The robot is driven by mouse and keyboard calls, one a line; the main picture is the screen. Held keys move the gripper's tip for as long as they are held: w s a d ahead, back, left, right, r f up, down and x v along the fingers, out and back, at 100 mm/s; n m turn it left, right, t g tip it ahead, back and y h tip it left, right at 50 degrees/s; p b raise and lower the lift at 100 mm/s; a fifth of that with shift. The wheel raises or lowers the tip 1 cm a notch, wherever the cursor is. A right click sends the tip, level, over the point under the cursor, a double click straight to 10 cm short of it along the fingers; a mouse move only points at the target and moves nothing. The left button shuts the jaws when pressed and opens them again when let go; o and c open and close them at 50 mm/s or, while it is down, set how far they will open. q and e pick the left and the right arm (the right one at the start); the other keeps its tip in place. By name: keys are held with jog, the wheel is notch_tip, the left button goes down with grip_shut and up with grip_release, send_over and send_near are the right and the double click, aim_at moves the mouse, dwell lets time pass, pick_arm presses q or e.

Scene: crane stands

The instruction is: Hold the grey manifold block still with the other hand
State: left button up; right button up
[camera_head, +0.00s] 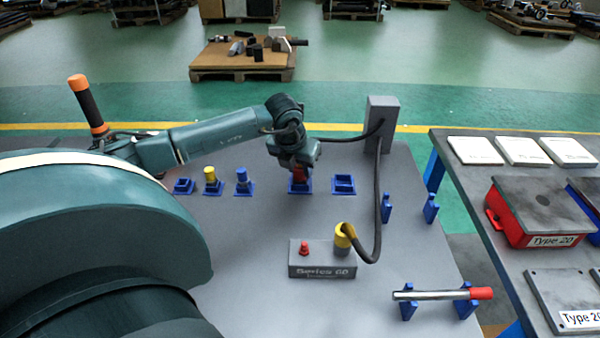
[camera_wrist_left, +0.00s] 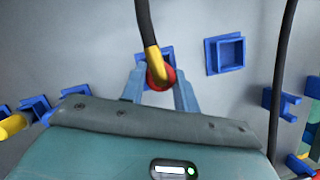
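The grey manifold block (camera_head: 322,270), labelled "Series 60", sits on the grey table in the head view. A red knob (camera_head: 304,248) and a yellow hose plug (camera_head: 342,238) are on its top. My left gripper (camera_head: 301,173) is well behind the block, pointing down at a blue holder (camera_head: 299,188). In the left wrist view my left gripper (camera_wrist_left: 161,88) has its fingers against both sides of a red connector (camera_wrist_left: 160,79) with a yellow hose end. The connector's lower part is hidden. My right gripper is not in view.
An empty blue holder (camera_head: 343,184) is right of my left gripper; holders with a yellow plug (camera_head: 210,175) and a blue plug (camera_head: 242,177) are left. A grey post (camera_head: 381,122) carries black hoses. A red-tipped rod (camera_head: 440,294) rests on blue brackets front right.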

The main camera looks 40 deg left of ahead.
pick_arm(q)
jog(key=c, duration=0.5)
jog(key=shift+r+p, duration=1.55)
jog(key=shift+r, duration=1)
